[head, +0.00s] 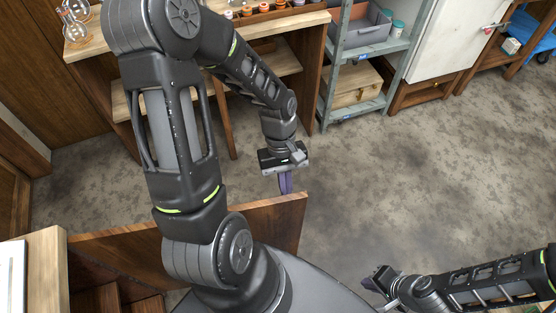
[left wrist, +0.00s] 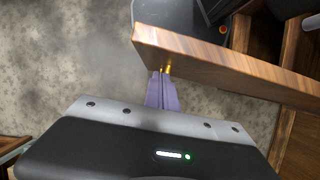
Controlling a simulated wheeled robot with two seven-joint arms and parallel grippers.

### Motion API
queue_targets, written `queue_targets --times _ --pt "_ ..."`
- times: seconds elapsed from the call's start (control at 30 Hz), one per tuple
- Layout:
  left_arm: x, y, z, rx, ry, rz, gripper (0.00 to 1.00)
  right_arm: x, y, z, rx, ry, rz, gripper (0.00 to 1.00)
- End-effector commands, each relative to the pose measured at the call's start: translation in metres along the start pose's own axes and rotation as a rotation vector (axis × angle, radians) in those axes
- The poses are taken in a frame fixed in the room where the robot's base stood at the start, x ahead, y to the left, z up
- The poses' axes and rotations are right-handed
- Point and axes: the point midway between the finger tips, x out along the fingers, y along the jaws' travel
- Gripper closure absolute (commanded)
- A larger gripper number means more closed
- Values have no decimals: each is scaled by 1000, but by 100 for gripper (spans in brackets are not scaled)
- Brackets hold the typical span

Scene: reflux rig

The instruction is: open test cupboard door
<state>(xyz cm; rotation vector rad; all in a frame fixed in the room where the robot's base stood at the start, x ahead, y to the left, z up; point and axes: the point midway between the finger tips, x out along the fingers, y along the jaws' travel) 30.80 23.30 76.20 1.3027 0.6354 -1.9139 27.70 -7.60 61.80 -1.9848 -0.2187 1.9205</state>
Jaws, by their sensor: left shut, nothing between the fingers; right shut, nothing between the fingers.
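The cupboard (head: 47,262) is at the lower left in the head view, its inside partly showing. Its wooden door (head: 285,222) stands swung out from it, partly hidden behind my left arm. In the left wrist view the door (left wrist: 225,68) crosses the upper right, with small brass-coloured fittings (left wrist: 166,70) at its edge. My left gripper (head: 286,186) is shut and empty at the door's free end; its purple fingers (left wrist: 162,92) point at the fittings. I cannot tell whether they touch. My right gripper (head: 376,280) is shut and empty, low over the floor, away from the door.
A wooden bench (head: 270,26) with glassware and small jars stands at the back. A grey shelf rack (head: 325,82) with a bin and a wooden box is right of it, then a white cabinet (head: 435,40). The floor (head: 400,165) in the middle and right is clear.

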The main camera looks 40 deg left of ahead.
Motion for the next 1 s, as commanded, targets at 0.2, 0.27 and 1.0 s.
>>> queue_targets --times 0.2,0.27,1.0 --pt "0 0 0 -1 0 0 100 0 -1 0 -3 1 -1 100" --pt "0 0 0 -1 0 0 100 0 -1 0 -3 1 -1 100" --pt "-77 0 -2 -1 0 1 100 0 -1 0 -2 1 -1 100"
